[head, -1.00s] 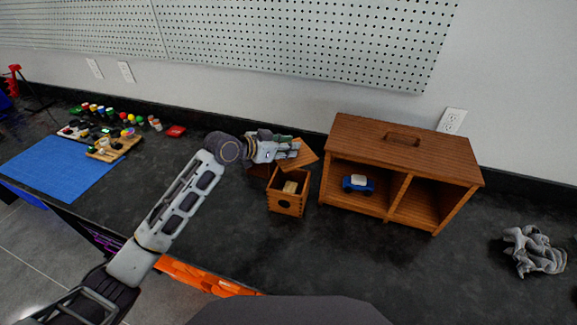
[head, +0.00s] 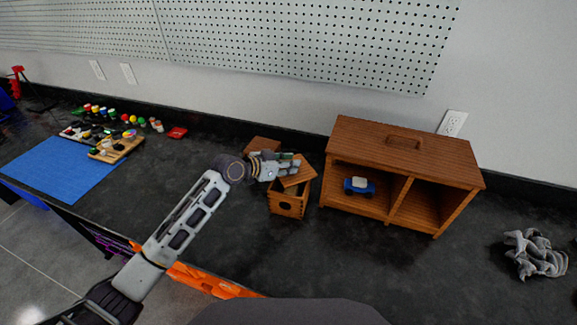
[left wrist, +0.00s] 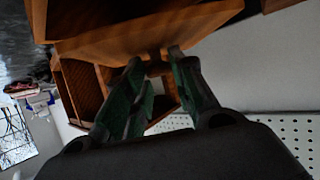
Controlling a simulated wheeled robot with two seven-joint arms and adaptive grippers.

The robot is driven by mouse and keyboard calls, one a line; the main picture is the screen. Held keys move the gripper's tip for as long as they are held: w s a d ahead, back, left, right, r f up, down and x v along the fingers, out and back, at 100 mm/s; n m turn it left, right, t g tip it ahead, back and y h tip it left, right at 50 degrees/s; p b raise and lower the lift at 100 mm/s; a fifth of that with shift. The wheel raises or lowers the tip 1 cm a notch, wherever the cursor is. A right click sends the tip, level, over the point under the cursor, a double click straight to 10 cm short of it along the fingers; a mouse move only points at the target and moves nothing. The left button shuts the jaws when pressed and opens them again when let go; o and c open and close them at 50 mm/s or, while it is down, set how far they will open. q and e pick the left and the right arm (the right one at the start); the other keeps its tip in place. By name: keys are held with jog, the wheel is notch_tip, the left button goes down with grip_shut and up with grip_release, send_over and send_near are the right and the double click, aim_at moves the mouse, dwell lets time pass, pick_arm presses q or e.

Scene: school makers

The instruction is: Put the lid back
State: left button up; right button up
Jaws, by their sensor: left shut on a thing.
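A small square wooden box (head: 287,206) with a round hole in its front stands on the dark bench. My left gripper (head: 284,167) is shut on a flat wooden lid (head: 299,175) and holds it over the box, turned and tilted against the rim. In the left wrist view the gripper's green-padded fingers (left wrist: 158,62) close at the lid's (left wrist: 110,44) underside or grip part, which is largely hidden. My right gripper is not in view.
A wooden cabinet (head: 405,147) with two open compartments and a blue toy car (head: 359,187) stands close to the right of the box. Another wooden piece (head: 262,144) is behind my gripper. A grey crumpled thing (head: 535,254) lies far right. The bench front is clear.

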pick_arm(q)
jog(key=shift+f, duration=0.5)
jog(key=shift+f, duration=0.3)
jog(key=shift+f, duration=0.1)
jog(key=o, duration=1)
jog(key=shift+o, duration=0.2)
jog(key=shift+r, duration=0.2)
jog(key=shift+r, duration=0.2)
jog(key=shift+a+r, duration=0.1)
jog(key=shift+a, duration=0.05)
jog(key=v, duration=1.1)
jog(key=shift+s+a+b, duration=0.2)
jog(key=shift+s+b, duration=0.15)
jog(key=shift+b, duration=0.1)
